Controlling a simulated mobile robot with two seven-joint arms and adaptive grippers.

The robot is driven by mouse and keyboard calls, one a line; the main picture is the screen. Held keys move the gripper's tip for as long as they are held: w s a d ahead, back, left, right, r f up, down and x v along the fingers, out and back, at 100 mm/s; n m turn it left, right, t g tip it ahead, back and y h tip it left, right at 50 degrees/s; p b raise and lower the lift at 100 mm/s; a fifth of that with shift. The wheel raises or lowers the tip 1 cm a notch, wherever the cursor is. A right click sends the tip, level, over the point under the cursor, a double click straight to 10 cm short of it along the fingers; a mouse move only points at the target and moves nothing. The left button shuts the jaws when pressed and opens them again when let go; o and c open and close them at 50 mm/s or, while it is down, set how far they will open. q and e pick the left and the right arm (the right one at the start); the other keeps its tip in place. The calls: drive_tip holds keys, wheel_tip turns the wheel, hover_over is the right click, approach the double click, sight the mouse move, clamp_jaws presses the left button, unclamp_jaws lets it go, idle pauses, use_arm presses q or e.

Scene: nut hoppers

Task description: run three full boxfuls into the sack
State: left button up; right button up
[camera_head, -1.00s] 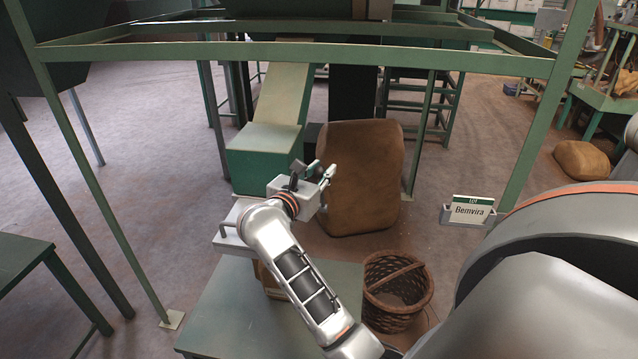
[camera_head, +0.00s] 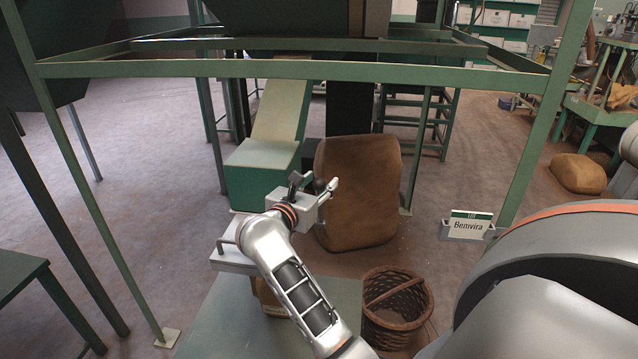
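A green frame (camera_head: 180,69) crosses above, with legs on both sides. A wicker basket (camera_head: 398,318) stands beside a low grey-green table (camera_head: 215,325). A Bemvira lot sign (camera_head: 468,226) stands at right. Another brown sack (camera_head: 578,174) lies farther right.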

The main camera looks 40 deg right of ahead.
drive_tip(key=shift+a, duration=0.1)
drive_tip(key=v, duration=0.7)
drive_tip(key=shift+s+a, duration=0.15)
drive_tip(key=shift+a, duration=0.1)
idle(0.6)
